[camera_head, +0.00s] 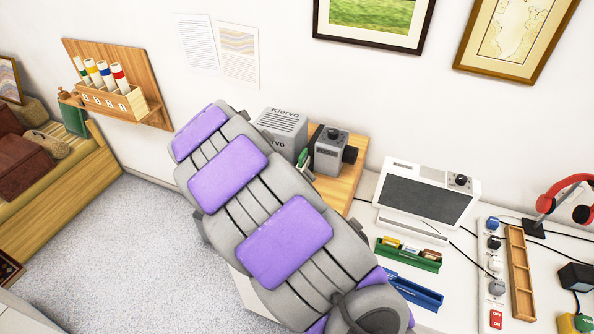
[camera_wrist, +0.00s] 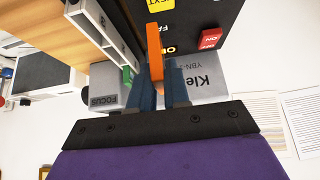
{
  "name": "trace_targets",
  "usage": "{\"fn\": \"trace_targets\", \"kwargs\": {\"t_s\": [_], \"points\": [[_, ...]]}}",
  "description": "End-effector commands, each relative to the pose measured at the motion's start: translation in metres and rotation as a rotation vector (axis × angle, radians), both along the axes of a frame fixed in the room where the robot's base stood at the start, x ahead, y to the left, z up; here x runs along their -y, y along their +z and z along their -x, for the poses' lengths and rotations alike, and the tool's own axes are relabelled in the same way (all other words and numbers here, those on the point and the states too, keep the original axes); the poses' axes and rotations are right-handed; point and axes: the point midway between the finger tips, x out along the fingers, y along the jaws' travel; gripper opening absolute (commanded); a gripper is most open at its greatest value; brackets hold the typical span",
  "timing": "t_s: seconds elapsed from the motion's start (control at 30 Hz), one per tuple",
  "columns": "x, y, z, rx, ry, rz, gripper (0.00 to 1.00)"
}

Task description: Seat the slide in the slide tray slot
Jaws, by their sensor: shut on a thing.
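In the wrist view, my gripper (camera_wrist: 162,75) has its two dark blue fingers close around a thin orange piece (camera_wrist: 154,45), which looks like the slide seen nearly edge-on. The orange piece reaches up past the fingertips in front of a black panel (camera_wrist: 200,20) with yellow and red buttons. A green piece (camera_wrist: 127,76) shows just left of the fingers, beside a pale rail. I cannot tell whether the orange piece touches a slot. In the head view my arm hides the gripper and slide; the grey projector (camera_head: 331,153) stands right of the arm.
A grey lettered box (camera_head: 281,127) stands beside the projector. A screen unit (camera_head: 428,195), a green tray (camera_head: 408,256) of small items, a blue tray (camera_head: 415,290) and a wooden tray (camera_head: 520,285) stand on the white desk. Red headphones (camera_head: 565,200) are at the far right.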

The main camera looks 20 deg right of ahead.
Motion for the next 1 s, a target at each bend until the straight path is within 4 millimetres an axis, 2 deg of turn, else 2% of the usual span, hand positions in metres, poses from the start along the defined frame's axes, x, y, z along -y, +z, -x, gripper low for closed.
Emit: {"fn": "trace_targets", "kwargs": {"t_s": [0.2, 0.4, 0.7, 0.9, 1.0], "points": [[0.046, -0.007, 0.008, -0.002, -0.003, 0.005, 0.00], [0.080, -0.010, 0.013, -0.003, -0.001, 0.004, 0.00], [0.106, -0.012, 0.016, -0.001, -0.001, 0.001, 0.00], [0.100, -0.046, 0.016, -0.008, 0.002, 0.006, 0.00], [0.098, -0.050, 0.016, -0.008, 0.000, 0.005, 0.00]]}}
